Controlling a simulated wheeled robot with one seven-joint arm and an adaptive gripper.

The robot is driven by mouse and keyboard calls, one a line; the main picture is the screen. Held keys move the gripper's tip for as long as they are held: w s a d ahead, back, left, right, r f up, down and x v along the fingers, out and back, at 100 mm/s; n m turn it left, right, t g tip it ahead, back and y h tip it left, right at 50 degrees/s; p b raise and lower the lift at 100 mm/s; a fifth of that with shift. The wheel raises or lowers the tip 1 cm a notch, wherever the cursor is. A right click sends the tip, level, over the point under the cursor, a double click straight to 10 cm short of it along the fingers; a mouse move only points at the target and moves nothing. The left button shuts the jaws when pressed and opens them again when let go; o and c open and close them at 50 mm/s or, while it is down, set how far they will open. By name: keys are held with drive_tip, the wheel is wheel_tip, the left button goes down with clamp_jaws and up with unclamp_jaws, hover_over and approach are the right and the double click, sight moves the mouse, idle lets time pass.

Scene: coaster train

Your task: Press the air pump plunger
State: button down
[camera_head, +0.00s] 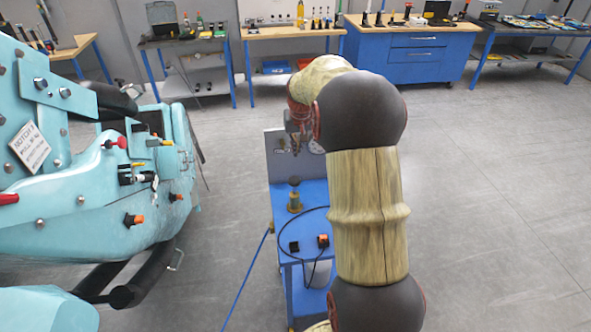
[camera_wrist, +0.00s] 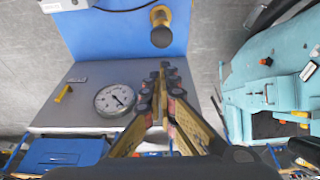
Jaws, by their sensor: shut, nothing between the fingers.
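The air pump plunger (camera_head: 294,183) is a dark round knob on a brass-coloured body, standing upright on a small blue cart (camera_head: 313,227). In the wrist view the knob (camera_wrist: 161,37) is at the top centre, beyond my fingertips. My gripper (camera_head: 296,149) hangs above the plunger in the head view, in front of the cart's grey back panel. In the wrist view my gripper (camera_wrist: 165,68) has its fingertips together, with nothing between them. A visible gap separates the tips from the knob. My arm hides part of the cart's right side.
The grey panel (camera_wrist: 85,77) carries a round gauge (camera_wrist: 114,99) and a yellow handle (camera_wrist: 63,93). A black cable and an orange-and-black piece (camera_head: 323,241) lie on the cart. A turquoise coaster train (camera_head: 80,200) stands at left. Workbenches line the back; the floor at right is clear.

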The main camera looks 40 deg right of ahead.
hover_over(296, 179)
drive_tip(key=x, duration=0.4)
drive_tip(key=s+a+x, duration=0.1)
drive_tip(key=x, duration=0.3)
drive_tip(key=s+x, duration=0.1)
drive_tip(key=x, duration=0.3)
drive_tip(key=shift+s+a+f, duration=0.1)
drive_tip(key=shift+a+f, duration=0.1)
drive_tip(key=shift+f, duration=0.85)
wheel_tip(296, 179, down, 6)
drive_tip(key=b, duration=0.3)
drive_tip(key=shift+s, duration=0.1)
drive_tip(key=shift+r, duration=0.1)
drive_tip(key=shift+r+p, duration=0.3)
drive_tip(key=shift+r, duration=0.05)
drive_tip(key=w+p+v, duration=0.1)
drive_tip(key=v, duration=1.2)
drive_tip(key=shift+d+r, duration=0.15)
drive_tip(key=shift+r, duration=0.15)
